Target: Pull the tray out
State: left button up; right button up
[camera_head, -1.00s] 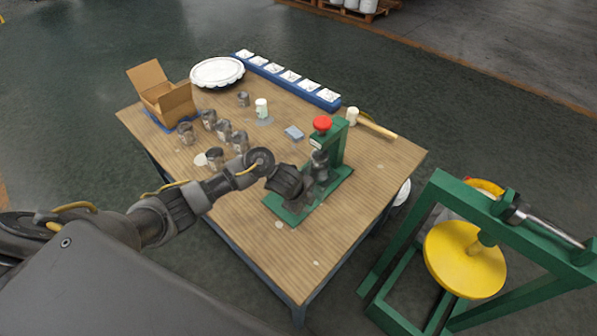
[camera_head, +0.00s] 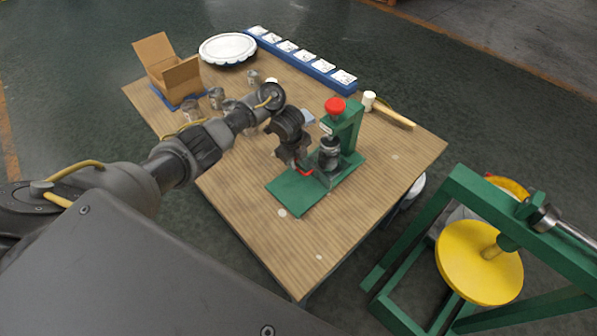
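A green press (camera_head: 346,128) with a red knob on top stands on the wooden table. Its flat green base plate (camera_head: 298,193) reaches toward the near left. A dark metal cylinder sits under the press head. My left gripper (camera_head: 303,166) points down at the left side of the press, close to the red strip. Its fingers are dark and small, so I cannot tell contact or opening. My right gripper is not in view.
Metal cups, an open cardboard box (camera_head: 168,70), a white round dish (camera_head: 228,48) and a blue strip of white squares (camera_head: 301,58) lie at the back. A mallet (camera_head: 390,112) lies right of the press. A green frame with a yellow disc (camera_head: 478,262) stands at right.

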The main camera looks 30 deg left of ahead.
aim_at(299, 170)
pick_arm(q)
jog(key=shift+w+d+f, duration=0.1)
jog(key=shift+w+f, duration=0.1)
jog(key=shift+f, duration=0.85)
jog(key=shift+w+f, duration=0.15)
jog(key=shift+f, duration=0.85)
grip_shut()
